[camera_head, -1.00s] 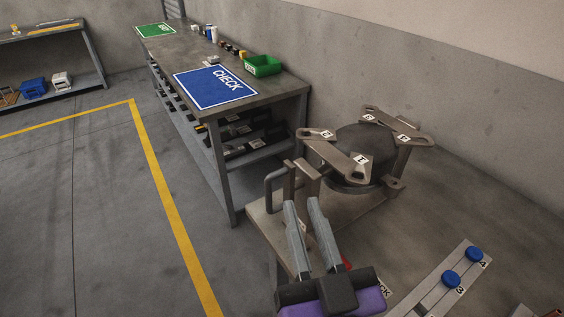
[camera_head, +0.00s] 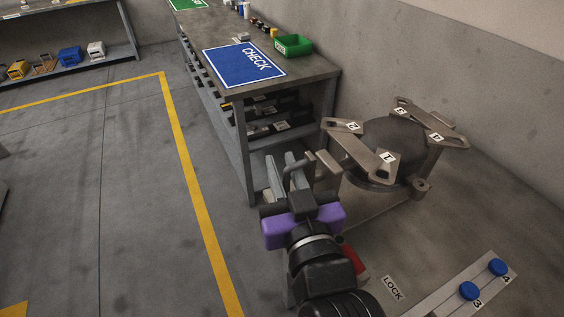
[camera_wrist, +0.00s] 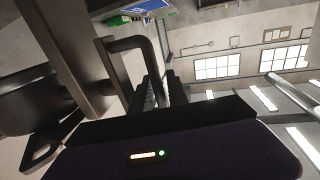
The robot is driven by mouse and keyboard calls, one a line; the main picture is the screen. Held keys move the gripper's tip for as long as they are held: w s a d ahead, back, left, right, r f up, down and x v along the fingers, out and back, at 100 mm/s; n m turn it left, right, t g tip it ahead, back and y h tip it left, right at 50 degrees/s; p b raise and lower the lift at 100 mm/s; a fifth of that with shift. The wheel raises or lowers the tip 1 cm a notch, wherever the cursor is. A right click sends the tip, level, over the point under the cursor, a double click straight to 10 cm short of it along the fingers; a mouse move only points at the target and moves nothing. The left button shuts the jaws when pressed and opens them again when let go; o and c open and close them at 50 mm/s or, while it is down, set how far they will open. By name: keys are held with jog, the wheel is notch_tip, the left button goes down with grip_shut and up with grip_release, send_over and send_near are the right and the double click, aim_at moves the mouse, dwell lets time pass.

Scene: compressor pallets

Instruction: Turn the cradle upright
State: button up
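The cradle (camera_head: 352,148) is a brown-grey metal frame with numbered plates around a dark rounded compressor (camera_head: 397,137). It stands on the bench at the right in the head view. A bent grey handle (camera_wrist: 151,52) sticks out from its left side. My gripper (camera_head: 283,172) is at this handle, with its two fingers apart. In the wrist view the handle's bar runs down between the fingers (camera_wrist: 161,92), and I cannot see clear contact. The purple gripper body hides the lower part of the handle and the bench edge in the head view.
A LOCK label (camera_head: 393,288) and a rail with blue knobs (camera_head: 468,291) lie on the bench at front right. Behind stands a workbench with a blue CHECK mat (camera_head: 243,64) and green bin (camera_head: 293,46). The floor (camera_head: 120,190) at left is clear.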

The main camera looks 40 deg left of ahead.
jog(key=shift+w+a, duration=0.15)
jog(key=shift+a, duration=0.1)
grip_shut()
dwell(1.4)
